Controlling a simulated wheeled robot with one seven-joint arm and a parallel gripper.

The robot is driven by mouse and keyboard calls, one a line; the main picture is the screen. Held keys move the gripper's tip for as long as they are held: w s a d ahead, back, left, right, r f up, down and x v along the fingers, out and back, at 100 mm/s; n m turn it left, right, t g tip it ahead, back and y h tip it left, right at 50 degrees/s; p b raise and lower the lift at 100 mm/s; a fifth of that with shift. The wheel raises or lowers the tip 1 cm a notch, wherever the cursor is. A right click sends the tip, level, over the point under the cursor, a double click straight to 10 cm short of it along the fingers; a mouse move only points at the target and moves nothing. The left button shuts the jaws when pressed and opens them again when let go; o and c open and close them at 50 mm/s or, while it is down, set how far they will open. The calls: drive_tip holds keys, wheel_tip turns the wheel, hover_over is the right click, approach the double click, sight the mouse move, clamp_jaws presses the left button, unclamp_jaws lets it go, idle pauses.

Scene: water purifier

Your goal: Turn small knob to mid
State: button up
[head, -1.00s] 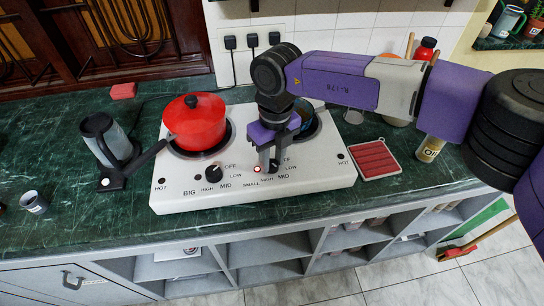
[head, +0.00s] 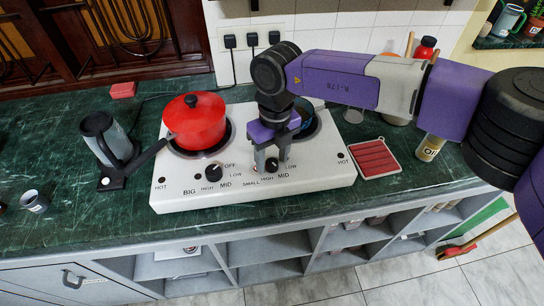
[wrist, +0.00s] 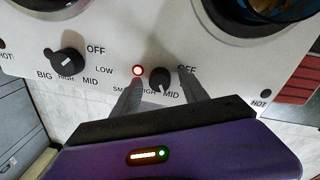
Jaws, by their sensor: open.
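The small knob (head: 271,165) is a black dial on the right of the white stove's front panel. It also shows in the wrist view (wrist: 160,78), where its white mark points toward the lower labels, near MID. My gripper (head: 272,158) is open, with one finger on each side of the knob; in the wrist view the fingers (wrist: 158,88) stand apart from it. The right finger covers part of the OFF label. A red-ringed indicator light (wrist: 138,71) is lit left of the knob.
The big knob (head: 214,172) is on the panel's left. A red pot (head: 195,122) sits on the left burner, and a blue pot (head: 304,113) is partly hidden behind my gripper.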

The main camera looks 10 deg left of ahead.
sight(273, 160)
wheel_tip(273, 160, up, 8)
drive_tip(key=shift+w+d+f+b, duration=0.1)
drive_tip(key=shift+d+b, duration=0.05)
drive_tip(key=shift+b, duration=0.3)
idle(0.3)
